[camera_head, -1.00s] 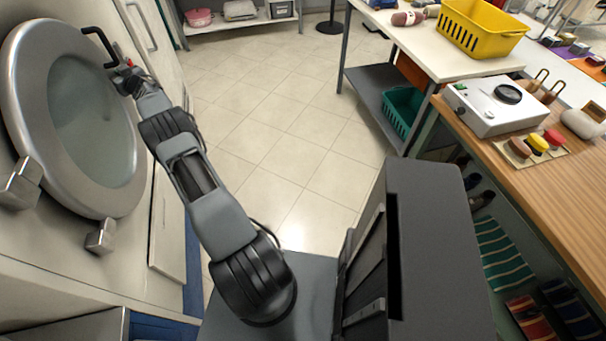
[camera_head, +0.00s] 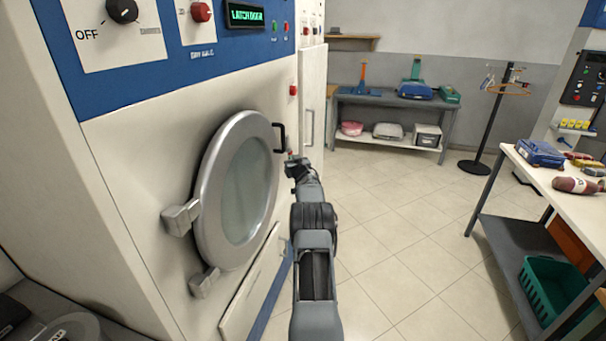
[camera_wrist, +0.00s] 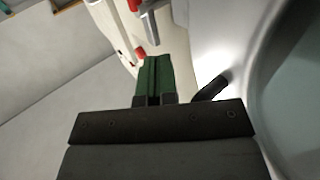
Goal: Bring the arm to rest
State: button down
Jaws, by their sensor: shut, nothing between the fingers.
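My arm reaches forward from the bottom of the head view. My gripper (camera_head: 291,157) is at its far end, close to the black handle (camera_head: 280,138) of the round machine door (camera_head: 205,190). In the wrist view my gripper's green fingers (camera_wrist: 154,80) are together with nothing between them. The black handle (camera_wrist: 211,88) is just right of the fingers and seems apart from them. The door's pale rim curves along the right of the wrist view. The door appears to lie against the machine front.
The machine's blue panel has knobs and a lit green display (camera_head: 245,14). A grey shelf table (camera_head: 390,105) and a coat stand (camera_head: 490,120) are at the back. A white-topped table (camera_head: 550,180) with a green basket (camera_head: 550,290) is right. Tiled floor between is clear.

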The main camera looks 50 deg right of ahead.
jog(key=s+d+b, duration=0.1)
jog(key=s+d, duration=0.3)
jog(key=s, duration=0.4)
jog(key=shift+f, duration=0.35)
jog(key=shift+s+d, duration=0.1)
